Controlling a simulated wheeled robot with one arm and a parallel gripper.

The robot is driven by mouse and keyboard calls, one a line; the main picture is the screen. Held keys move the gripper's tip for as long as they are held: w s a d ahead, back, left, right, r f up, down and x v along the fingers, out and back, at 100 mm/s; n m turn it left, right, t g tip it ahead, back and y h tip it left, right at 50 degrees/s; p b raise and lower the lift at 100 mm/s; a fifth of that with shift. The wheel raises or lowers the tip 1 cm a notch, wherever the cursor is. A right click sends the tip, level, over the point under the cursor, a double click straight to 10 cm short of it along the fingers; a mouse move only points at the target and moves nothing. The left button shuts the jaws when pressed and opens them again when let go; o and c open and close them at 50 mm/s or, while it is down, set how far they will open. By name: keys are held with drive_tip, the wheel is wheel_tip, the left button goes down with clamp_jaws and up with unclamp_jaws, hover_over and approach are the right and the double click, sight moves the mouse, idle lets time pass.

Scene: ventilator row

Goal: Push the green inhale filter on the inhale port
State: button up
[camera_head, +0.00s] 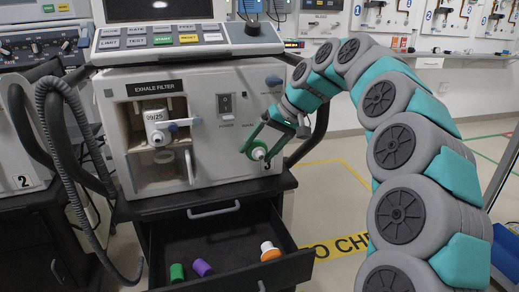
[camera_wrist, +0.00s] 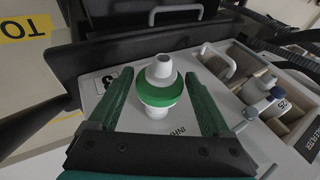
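The green inhale filter (camera_wrist: 161,92), a green disc with white stubs on both sides, sits at the front right of the ventilator (camera_head: 227,108). It also shows in the head view (camera_head: 258,152). Its rear stub points at the panel where the inhale lettering partly shows; the port itself is hidden behind it, so I cannot tell how deep it sits. My gripper (camera_wrist: 160,76) has its green fingers on either side of the disc, with narrow gaps visible. It is open around the filter.
An open drawer (camera_head: 213,216) below holds a green cap (camera_head: 177,272), a purple cap (camera_head: 203,267) and a white-orange piece (camera_head: 270,251). The exhale filter (camera_head: 156,127) stands in an open compartment at left. Grey hoses (camera_head: 72,150) hang further left.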

drive_tip(key=shift+o, duration=1.1)
drive_tip(key=w+v, duration=0.1)
drive_tip(key=v, duration=0.6)
drive_tip(key=s+d+f+g+h+p, duration=0.1)
drive_tip(key=s+f, duration=0.1)
drive_tip(key=s, duration=0.6)
drive_tip(key=s+f+h, duration=0.1)
drive_tip(key=s+f, duration=0.1)
drive_tip(key=s, duration=0.6)
drive_tip(key=s+d+f+m+h, duration=0.1)
drive_tip(key=s+d+f, duration=0.3)
drive_tip(key=s, duration=0.4)
drive_tip(key=s+d+f+m+g+h+p, duration=0.1)
drive_tip(key=s+d+f+h, duration=0.1)
drive_tip(key=s+d+f, duration=0.2)
drive_tip(key=s+d+f+m+g+h, duration=0.1)
drive_tip(key=s+d+f, duration=0.3)
drive_tip(key=s+f, duration=0.5)
drive_tip(key=s, duration=0.5)
drive_tip(key=shift+f+h, duration=0.15)
drive_tip(key=shift+h, duration=0.15)
drive_tip(key=shift+w+d, duration=0.1)
drive_tip(key=shift+d, duration=0.05)
